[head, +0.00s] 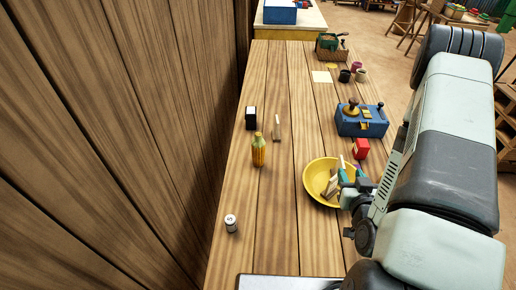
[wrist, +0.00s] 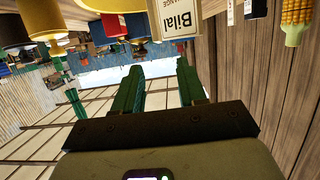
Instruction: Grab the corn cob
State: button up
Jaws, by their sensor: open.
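The corn cob (head: 259,152) stands upright on the wooden counter, left of the yellow bowl, with its green end up. It also shows at the top right corner of the wrist view (wrist: 296,14), where the scene looks upside down. My gripper (head: 356,180) is over the right side of the yellow bowl, well to the right of the cob. In the wrist view my gripper (wrist: 157,76) has its two green fingers apart, with nothing between them.
The yellow bowl (head: 313,188) holds several small items. A red box (head: 361,148) and a blue box (head: 352,124) stand behind it. A black box (head: 250,118) and a small brown item (head: 277,128) are near the cob. A white can (head: 231,223) stands at front left.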

jog(key=shift+o, duration=0.6)
jog(key=shift+w, duration=0.1)
